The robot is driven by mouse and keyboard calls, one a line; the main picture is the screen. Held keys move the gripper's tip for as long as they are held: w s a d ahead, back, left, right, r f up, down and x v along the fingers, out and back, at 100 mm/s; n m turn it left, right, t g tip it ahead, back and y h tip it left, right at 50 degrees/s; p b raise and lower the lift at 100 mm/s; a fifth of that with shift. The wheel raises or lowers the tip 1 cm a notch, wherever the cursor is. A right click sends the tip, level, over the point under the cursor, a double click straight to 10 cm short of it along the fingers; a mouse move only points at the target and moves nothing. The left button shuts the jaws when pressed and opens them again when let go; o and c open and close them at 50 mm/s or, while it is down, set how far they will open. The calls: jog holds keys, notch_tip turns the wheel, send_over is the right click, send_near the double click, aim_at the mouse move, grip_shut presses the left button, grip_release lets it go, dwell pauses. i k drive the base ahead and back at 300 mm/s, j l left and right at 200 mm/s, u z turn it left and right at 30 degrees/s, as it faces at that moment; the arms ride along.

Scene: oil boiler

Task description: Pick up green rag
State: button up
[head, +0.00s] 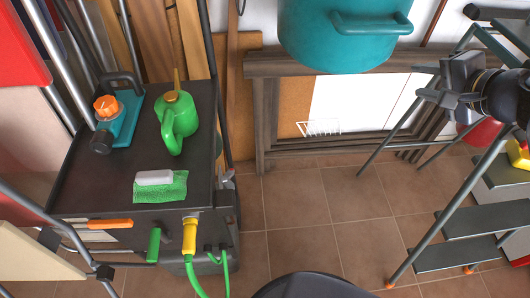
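The green rag (172,190) lies flat on the front part of a dark cart top (100,180) at the left. A small whitish block (155,177) rests on or against the rag's back edge; I cannot tell which. My gripper (418,82) is at the upper right, far from the rag. Its fingers point left, look spread apart, and hold nothing that I can see.
A green watering can (174,128) and a teal tool with an orange knob (118,112) stand behind the rag. A yellow hose connector (190,236) is at the cart's front. A stepladder (455,225) stands right. A teal tank (345,30) is at the back. Tiled floor between is clear.

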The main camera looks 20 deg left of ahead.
aim_at(162, 186)
jog(key=i+u, duration=0.1)
jog(key=u, duration=0.35)
jog(key=i+u, duration=0.1)
jog(key=u, duration=0.4)
jog(key=i+u, duration=0.1)
jog(key=u, duration=0.35)
jog(key=l+u, duration=0.15)
jog(key=u, duration=0.3)
jog(key=i+l+u, duration=0.1)
jog(key=u, duration=0.35)
jog(key=l+u, duration=0.25)
jog(key=u, duration=0.15)
jog(key=i+l+u, duration=0.1)
jog(key=u, duration=0.35)
jog(key=l+u, duration=0.4)
jog(key=k+j, duration=0.05)
jog(key=j, duration=0.05)
